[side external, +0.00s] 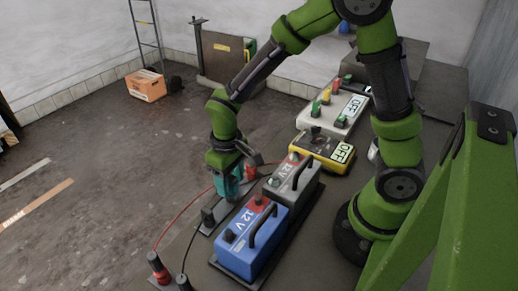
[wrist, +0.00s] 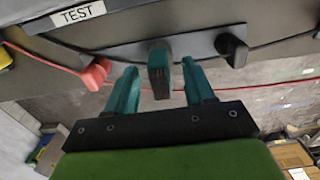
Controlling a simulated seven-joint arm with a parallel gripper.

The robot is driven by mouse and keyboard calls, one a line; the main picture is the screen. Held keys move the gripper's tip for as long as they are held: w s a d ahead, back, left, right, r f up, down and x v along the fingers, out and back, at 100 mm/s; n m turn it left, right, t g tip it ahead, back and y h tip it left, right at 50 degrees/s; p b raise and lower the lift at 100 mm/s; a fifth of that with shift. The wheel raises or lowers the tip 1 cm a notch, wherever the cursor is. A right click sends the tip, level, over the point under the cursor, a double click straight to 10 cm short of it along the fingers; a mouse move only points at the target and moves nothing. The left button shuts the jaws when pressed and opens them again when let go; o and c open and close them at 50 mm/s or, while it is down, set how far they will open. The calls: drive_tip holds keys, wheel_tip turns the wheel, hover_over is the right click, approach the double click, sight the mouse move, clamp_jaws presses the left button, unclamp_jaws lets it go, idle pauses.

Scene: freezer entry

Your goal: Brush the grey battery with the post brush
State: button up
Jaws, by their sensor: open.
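The grey battery (side external: 292,180), with a 12V label, a dark handle and a red terminal cover, stands behind the blue battery. My gripper (side external: 230,188) is low, just left of the grey battery, with its teal fingers pointing down. In the wrist view my gripper (wrist: 158,68) is open, its fingers on either side of a dark upright block (wrist: 159,72) with a teal edge. I cannot tell whether they touch it. This block stands by a grey plate; it may be the post brush, but its bristles cannot be made out.
The blue battery (side external: 252,238) stands in front. A yellow tester (side external: 322,150) and a pale box (side external: 332,112), both showing OFF, stand behind. A second black piece (wrist: 232,48) and a red clamp (wrist: 96,74) flank the block. Red and black cables run nearby.

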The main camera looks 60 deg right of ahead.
clamp_jaws()
idle(0.3)
drive_tip(key=shift+r, duration=0.1)
wheel_tip(320, 180, up, 14)
idle(1.1)
drive_tip(key=s+d+r+m, duration=0.1)
drive_tip(key=s+d+m, duration=0.5)
drive_tip(key=s+d, duration=0.4)
drive_tip(key=d, duration=0.3)
drive_tip(key=shift+s+d+r, duration=0.2)
drive_tip(key=shift+d, duration=0.05)
